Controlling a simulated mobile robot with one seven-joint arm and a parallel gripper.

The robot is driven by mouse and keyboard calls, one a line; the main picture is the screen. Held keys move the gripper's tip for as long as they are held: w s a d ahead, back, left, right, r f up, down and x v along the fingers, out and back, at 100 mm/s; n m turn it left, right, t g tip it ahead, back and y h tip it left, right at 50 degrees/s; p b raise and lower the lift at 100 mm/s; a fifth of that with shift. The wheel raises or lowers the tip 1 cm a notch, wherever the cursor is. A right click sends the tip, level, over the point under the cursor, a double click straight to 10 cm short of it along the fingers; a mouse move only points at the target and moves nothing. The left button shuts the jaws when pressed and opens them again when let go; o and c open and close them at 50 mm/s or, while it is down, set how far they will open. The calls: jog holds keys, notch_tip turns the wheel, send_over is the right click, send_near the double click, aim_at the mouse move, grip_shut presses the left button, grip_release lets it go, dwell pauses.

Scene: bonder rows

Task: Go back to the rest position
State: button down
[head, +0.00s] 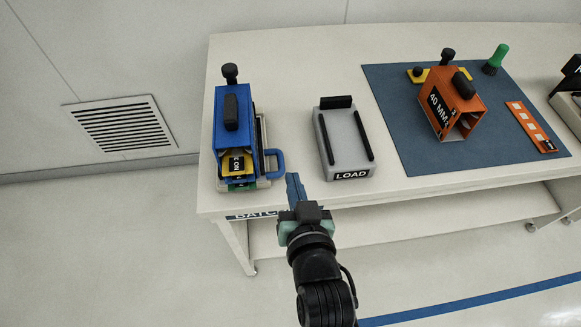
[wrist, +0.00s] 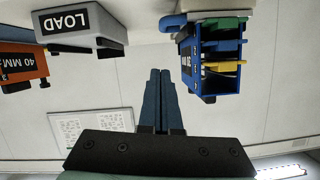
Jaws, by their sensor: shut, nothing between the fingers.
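My gripper (head: 295,188) is in front of the table's near edge, between the blue box and the grey load block in the head view. Its two blue fingers are together with nothing between them; they also show in the wrist view (wrist: 160,92). The blue box (head: 232,118) stands at the table's left end, with a blue handle on its right side and a yellow piece inside its open front. The grey block marked LOAD (head: 344,173) stands to its right. The gripper is apart from both.
The white table (head: 290,65) carries a dark blue mat (head: 400,100) with an orange box (head: 450,98) marked 40 MM, a green-handled brush (head: 496,58) and an orange strip (head: 530,126). A wall vent (head: 122,127) is at left. The floor in front is clear.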

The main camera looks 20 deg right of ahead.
jog(key=shift+s+a+r, duration=0.1)
jog(key=shift+s+a, duration=0.05)
jog(key=shift+s, duration=0.25)
